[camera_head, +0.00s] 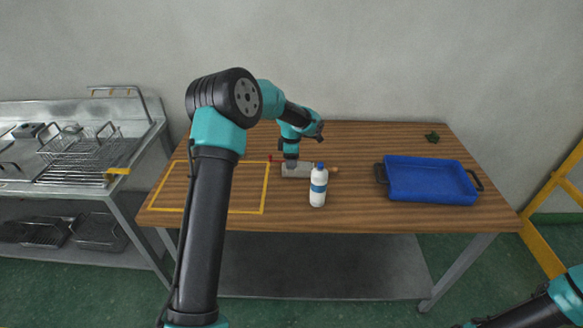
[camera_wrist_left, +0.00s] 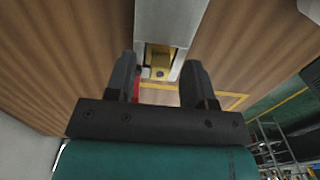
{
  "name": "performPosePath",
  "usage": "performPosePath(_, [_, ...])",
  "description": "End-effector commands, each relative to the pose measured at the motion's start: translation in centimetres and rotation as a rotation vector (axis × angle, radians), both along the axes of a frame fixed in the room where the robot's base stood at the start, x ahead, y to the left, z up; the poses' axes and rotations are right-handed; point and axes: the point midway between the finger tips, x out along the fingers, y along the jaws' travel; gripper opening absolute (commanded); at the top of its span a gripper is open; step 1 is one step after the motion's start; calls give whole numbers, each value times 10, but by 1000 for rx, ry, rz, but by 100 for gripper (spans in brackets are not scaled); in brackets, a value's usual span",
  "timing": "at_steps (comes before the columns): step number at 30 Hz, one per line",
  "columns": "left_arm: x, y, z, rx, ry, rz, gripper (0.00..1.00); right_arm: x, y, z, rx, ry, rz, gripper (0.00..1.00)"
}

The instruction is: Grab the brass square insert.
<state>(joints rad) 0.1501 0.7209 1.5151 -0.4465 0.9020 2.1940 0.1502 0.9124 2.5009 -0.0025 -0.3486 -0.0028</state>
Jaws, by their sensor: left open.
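My left gripper (camera_head: 291,163) is open and points down over a grey metal block (camera_head: 297,171) on the wooden table. In the left wrist view a yellow, brass-coloured piece (camera_wrist_left: 160,73) with a small dark spot sits at the end of the grey block (camera_wrist_left: 170,18). It shows between the two fingers of the left gripper (camera_wrist_left: 160,66), which stand apart on either side. I cannot tell whether the fingers touch it. In the head view the brass piece cannot be made out. My right gripper is outside the views.
A white bottle (camera_head: 318,190) with a blue cap stands just in front of the block. A blue tray (camera_head: 430,198) with dark handles is at the right. A yellow outlined area (camera_head: 265,190) marks the table's left. Wire racks (camera_head: 80,160) stand on a bench further left.

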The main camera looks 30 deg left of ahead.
Motion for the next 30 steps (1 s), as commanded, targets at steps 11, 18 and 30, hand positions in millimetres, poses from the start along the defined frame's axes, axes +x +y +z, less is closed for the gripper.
performPosePath(11, [0,0,0,0,0,0,49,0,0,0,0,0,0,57])
performPosePath(18, [0,0,0,0,0,1,36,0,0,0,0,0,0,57])
performPosePath(30, [0,0,0,0,0,1,0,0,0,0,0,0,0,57])
